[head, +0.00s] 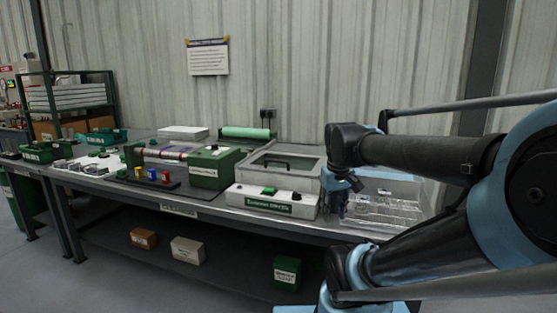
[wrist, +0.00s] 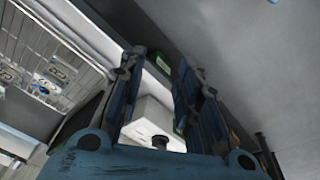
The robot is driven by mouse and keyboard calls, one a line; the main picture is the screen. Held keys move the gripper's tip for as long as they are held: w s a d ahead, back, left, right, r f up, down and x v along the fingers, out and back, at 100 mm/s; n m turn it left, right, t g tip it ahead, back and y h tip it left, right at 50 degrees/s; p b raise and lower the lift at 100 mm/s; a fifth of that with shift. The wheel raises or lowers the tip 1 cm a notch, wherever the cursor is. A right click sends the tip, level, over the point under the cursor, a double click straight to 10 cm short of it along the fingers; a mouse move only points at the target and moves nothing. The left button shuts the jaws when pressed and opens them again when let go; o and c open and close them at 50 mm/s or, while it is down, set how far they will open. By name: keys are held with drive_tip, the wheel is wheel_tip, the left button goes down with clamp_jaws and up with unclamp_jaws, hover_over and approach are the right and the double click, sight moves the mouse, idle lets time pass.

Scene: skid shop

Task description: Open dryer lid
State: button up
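The dryer (head: 236,188) appears to be the pale box on the bench, with a white front section, a green label, a green button and a black knob (head: 295,196). Its grey-framed lid (head: 312,176) has a see-through window and a dark handle (head: 290,163), and looks shut. My gripper (head: 336,210) points down just right of the dryer, apart from the lid handle. In the wrist view my gripper (wrist: 162,72) has its two fingers spread with nothing held between them. A pale box with a black knob-like part (wrist: 159,142) shows beyond the fingers.
A wire rack or tray with clear pieces (head: 385,212) lies right of the dryer. A green box (head: 212,168) stands to its left, and a green roll (head: 246,133) lies behind. The bench's front edge (head: 180,209) runs below. Small boxes sit on the lower shelf.

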drive_tip(key=w+a+r+n, duration=0.6)
drive_tip(key=w+a+r, duration=0.3)
drive_tip(key=w+r, duration=0.4)
drive_tip(key=w+a+r+n, duration=0.5)
drive_tip(key=w+a+r, duration=0.5)
drive_tip(key=w, duration=0.5)
drive_tip(key=shift+h, duration=0.3)
drive_tip(key=x, duration=1)
drive_tip(key=d+x, duration=0.1)
drive_tip(key=x, duration=0.4)
drive_tip(key=shift+f, duration=0.3)
drive_tip(key=shift+c, duration=0.5)
clamp_jaws()
